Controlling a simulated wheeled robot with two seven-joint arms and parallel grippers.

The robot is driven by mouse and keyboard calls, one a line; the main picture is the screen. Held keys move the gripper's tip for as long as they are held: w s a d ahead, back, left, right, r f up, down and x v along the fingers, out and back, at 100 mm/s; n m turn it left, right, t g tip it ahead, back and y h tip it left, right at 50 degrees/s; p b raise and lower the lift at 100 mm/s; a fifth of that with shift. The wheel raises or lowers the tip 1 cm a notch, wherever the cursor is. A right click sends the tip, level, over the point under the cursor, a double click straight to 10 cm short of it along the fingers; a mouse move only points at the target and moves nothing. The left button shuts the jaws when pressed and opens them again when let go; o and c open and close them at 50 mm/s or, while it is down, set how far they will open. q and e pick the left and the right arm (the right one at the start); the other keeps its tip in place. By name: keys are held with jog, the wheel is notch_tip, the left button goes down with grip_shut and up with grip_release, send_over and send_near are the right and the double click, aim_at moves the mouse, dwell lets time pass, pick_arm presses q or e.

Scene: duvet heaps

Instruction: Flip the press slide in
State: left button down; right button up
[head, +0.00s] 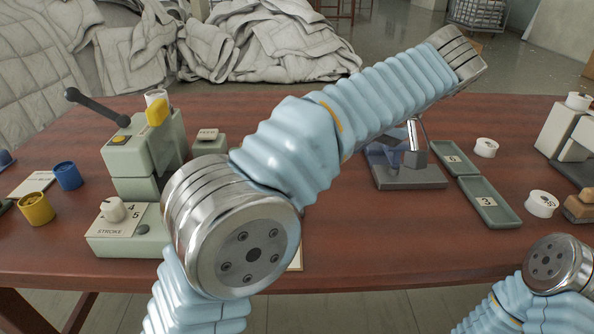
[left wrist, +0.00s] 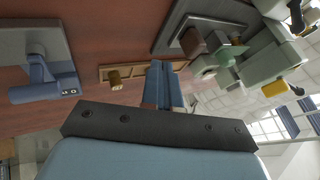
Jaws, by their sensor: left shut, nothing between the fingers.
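The green press (head: 145,150) stands at the left of the table in the head view, with a dark lever (head: 97,106) and a yellow part (head: 157,112) on top. A green box (head: 130,235) marked STROKE with a white knob (head: 112,209) stands before it. A pale green machine (left wrist: 262,62), with a dark lever and a yellow tip, shows at the right of the left wrist view. I cannot tell which part is the slide. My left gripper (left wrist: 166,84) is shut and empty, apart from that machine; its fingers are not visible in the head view. My right gripper is out of view.
My left arm crosses the head view and hides the table's middle. Blue and yellow cups (head: 68,175) stand at the left. A grey-based device (head: 408,177), green trays (head: 490,203) and white rolls (head: 541,204) are at the right. A wooden strip (left wrist: 140,71) lies beyond my left fingers.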

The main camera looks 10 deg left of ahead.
pick_arm(q)
jog(key=b+x, duration=0.2)
jog(key=x, duration=0.8)
jog(key=shift+a, duration=0.1)
jog(key=shift+s+a, duration=0.2)
jog(key=shift+a, duration=0.4)
jog(key=shift+s+a, duration=0.2)
jog(key=shift+a, duration=0.45)
jog(key=shift+s+a, duration=0.15)
jog(key=shift+a, duration=0.5)
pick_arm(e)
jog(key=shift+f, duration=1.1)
pick_arm(q)
jog(key=shift+a, duration=0.1)
